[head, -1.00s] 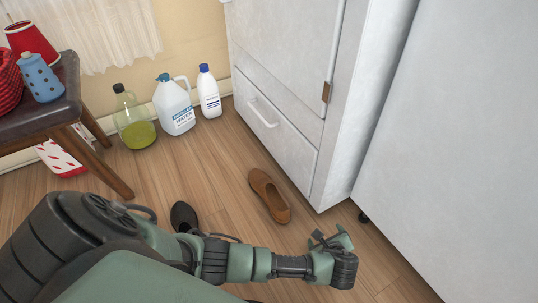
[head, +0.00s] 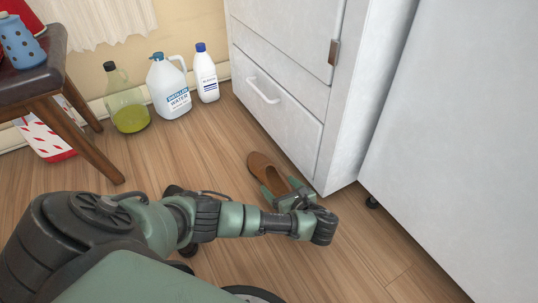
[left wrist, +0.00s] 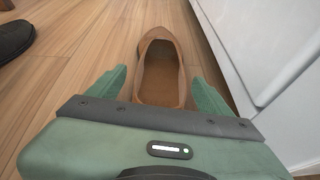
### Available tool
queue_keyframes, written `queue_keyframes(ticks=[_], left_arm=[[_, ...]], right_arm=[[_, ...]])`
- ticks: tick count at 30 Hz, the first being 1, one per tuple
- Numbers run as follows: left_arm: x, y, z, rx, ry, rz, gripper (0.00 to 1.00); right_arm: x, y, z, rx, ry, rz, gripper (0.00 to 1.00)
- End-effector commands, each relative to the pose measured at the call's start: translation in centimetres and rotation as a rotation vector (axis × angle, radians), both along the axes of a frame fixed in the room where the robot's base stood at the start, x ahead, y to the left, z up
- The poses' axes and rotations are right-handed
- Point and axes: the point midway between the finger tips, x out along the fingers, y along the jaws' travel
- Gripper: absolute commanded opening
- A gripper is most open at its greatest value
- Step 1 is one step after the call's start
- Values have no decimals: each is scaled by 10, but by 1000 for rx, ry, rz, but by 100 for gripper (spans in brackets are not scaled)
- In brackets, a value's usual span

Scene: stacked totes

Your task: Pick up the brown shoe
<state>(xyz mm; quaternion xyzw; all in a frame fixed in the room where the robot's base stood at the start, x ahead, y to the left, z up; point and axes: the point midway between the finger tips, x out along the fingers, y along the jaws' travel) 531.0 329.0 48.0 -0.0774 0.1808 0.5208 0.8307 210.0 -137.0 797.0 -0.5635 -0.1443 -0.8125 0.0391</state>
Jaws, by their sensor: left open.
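The brown shoe (head: 262,168) lies on the wooden floor in front of the white cabinet in the head view, its near end partly hidden by my left gripper. My left gripper (head: 283,190) is open, its two green fingers at either side of the shoe's near end. In the left wrist view the shoe (left wrist: 160,66) lies between the open fingers (left wrist: 160,85), with a gap on each side. My right gripper is not in view.
The white cabinet (head: 275,90) stands close to the right of the shoe. A dark shoe (left wrist: 14,40) lies to the left. Several bottles, including a water jug (head: 170,88), stand by the wall. A wooden stool (head: 80,140) is at left. Open floor lies between.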

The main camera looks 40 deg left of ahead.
Motion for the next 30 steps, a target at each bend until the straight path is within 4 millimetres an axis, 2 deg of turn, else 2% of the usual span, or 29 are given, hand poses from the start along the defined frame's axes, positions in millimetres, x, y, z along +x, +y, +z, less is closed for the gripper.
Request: queue_keyframes(ticks=[1,9,11,18,26,30], left_arm=[[2,3,-3,-1,-1,-1,80],[2,4,-1,-2,1,-1,80],[2,4,-1,-2,1,-1,66],[2,4,-1,-2,1,-1,1],[2,4,0,-1,-1,-1,1],[3,4,9,-1,-1,-1,1]], right_arm=[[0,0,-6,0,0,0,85],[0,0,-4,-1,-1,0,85],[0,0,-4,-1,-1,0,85],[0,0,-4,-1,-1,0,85],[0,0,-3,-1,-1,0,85],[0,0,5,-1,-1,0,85]])
